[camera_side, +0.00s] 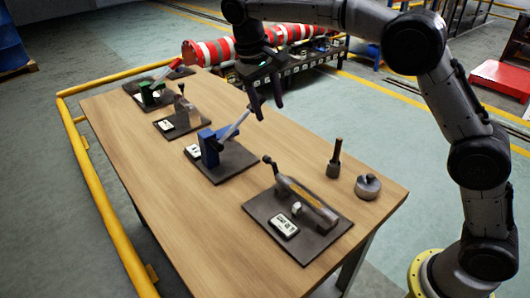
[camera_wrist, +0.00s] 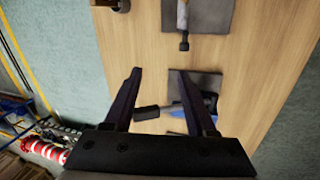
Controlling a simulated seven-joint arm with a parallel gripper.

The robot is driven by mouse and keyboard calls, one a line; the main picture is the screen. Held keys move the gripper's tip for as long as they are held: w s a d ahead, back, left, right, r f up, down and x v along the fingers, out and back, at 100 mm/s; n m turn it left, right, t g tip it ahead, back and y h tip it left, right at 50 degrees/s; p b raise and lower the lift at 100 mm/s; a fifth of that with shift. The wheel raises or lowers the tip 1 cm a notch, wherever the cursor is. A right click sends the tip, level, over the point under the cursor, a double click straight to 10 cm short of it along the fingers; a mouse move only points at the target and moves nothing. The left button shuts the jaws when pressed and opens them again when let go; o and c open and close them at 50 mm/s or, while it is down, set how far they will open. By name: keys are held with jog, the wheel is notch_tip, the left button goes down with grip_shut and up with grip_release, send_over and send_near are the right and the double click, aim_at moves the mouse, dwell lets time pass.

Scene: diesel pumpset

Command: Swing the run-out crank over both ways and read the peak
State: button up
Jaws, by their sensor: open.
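The labels are too small to read, so I cannot tell which fixture carries the run-out crank. My gripper (camera_side: 264,100) is open above the table at the blue fixture (camera_side: 209,148). That fixture's pale lever (camera_side: 236,125) slants up to the right, its upper end close to my fingers. In the wrist view, my two fingers (camera_wrist: 159,76) are spread. A dark handle end (camera_wrist: 147,113) appears between them, with blue parts (camera_wrist: 208,114) partly behind the right finger. Whether the handle touches a finger or lies below them is unclear. The nearest fixture (camera_side: 308,203) has a knobbed lever (camera_side: 269,164) and a label plate (camera_side: 284,225).
A dark peg (camera_side: 334,160) and a round knobbed weight (camera_side: 367,186) stand at the table's right. Farther back are a grey-brown fixture (camera_side: 183,112) and a green fixture with a red lever (camera_side: 150,93). A yellow rail (camera_side: 107,218) runs along the table's left side.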

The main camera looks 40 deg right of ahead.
aim_at(266, 157)
jog(key=s+a+n, duration=0.1)
jog(key=a, duration=0.4)
jog(key=x, duration=1.3)
jog(key=shift+w+a, duration=0.1)
jog(key=shift+a, duration=0.05)
jog(key=shift+c, duration=0.2)
grip_shut()
